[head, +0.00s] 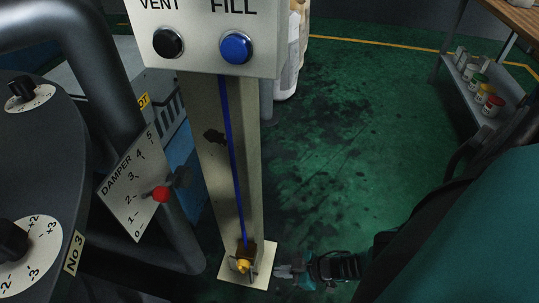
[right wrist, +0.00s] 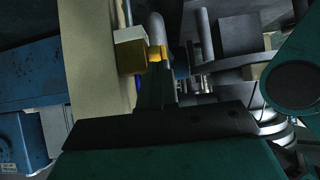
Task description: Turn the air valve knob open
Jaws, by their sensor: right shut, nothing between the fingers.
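The air valve (head: 244,264) is a small brass-yellow fitting low on the cream post, at the bottom end of a blue line. A dark part beside it may be its knob; it is too small to be sure. My right gripper (head: 281,271) is just right of the valve, pointing left at it, with its fingers shut and empty. In the right wrist view the yellow valve fitting (right wrist: 136,55) is close in front of the grey fingers (right wrist: 158,75). I cannot tell whether they touch it. My left gripper is not in view.
The post's control box (head: 210,35) carries a black VENT button (head: 168,43) and a blue FILL button (head: 236,48). A damper plate (head: 132,190) with a red-knobbed lever (head: 160,194) stands left. A shelf with paint jars (head: 480,90) is at right. Green floor is clear between.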

